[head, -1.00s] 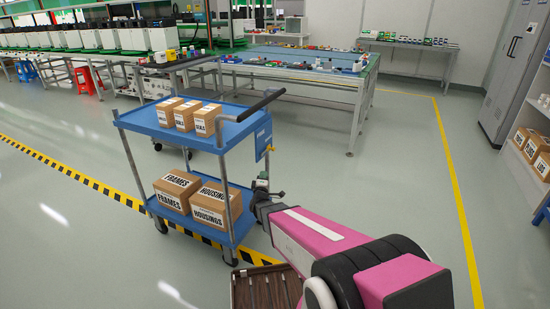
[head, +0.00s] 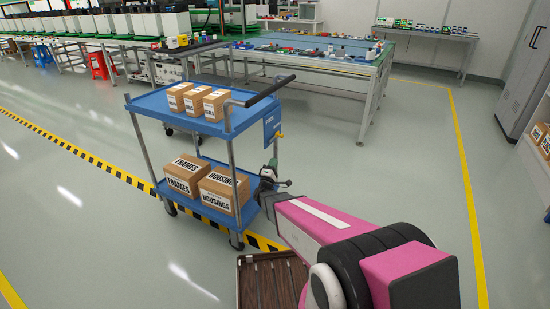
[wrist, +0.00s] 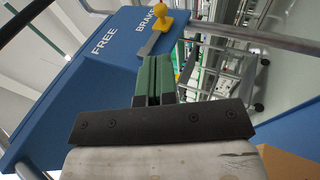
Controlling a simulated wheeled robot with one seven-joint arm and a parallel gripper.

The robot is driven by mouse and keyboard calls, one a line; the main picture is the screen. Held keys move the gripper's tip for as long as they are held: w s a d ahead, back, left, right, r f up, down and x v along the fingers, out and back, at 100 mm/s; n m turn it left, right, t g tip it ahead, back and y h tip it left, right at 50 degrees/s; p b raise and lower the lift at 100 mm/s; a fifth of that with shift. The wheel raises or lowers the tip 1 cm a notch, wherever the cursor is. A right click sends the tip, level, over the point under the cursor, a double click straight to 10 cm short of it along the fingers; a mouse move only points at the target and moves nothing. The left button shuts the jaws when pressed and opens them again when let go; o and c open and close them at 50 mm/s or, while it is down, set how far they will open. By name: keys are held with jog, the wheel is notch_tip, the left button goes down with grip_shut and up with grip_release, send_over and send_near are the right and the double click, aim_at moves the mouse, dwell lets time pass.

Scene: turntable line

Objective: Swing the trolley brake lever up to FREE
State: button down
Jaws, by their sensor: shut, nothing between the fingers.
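The blue trolley (head: 190,128) stands ahead, with a blue brake panel (head: 271,124) on its right end. In the wrist view the panel (wrist: 75,85) carries the words FREE and BRAKE. The brake lever (wrist: 152,42) is a grey bar with a yellow knob (wrist: 163,21), and its knob end lies beside BRAKE. In the head view the knob is a small yellow spot. My gripper (wrist: 155,62) has its green fingers shut and empty, with the tips close to the lever; contact cannot be told. In the head view my gripper (head: 272,164) is beside the panel, below the knob.
The trolley carries small boxes (head: 214,105) on top and larger FRAMES and HOUSINGS boxes (head: 222,187) below. Its dark push handle (head: 270,91) juts out above the panel. A work table (head: 310,60) stands behind. Floor to the right is clear.

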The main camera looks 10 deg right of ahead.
jog(key=x, duration=1.2)
jog(key=shift+d, duration=0.15)
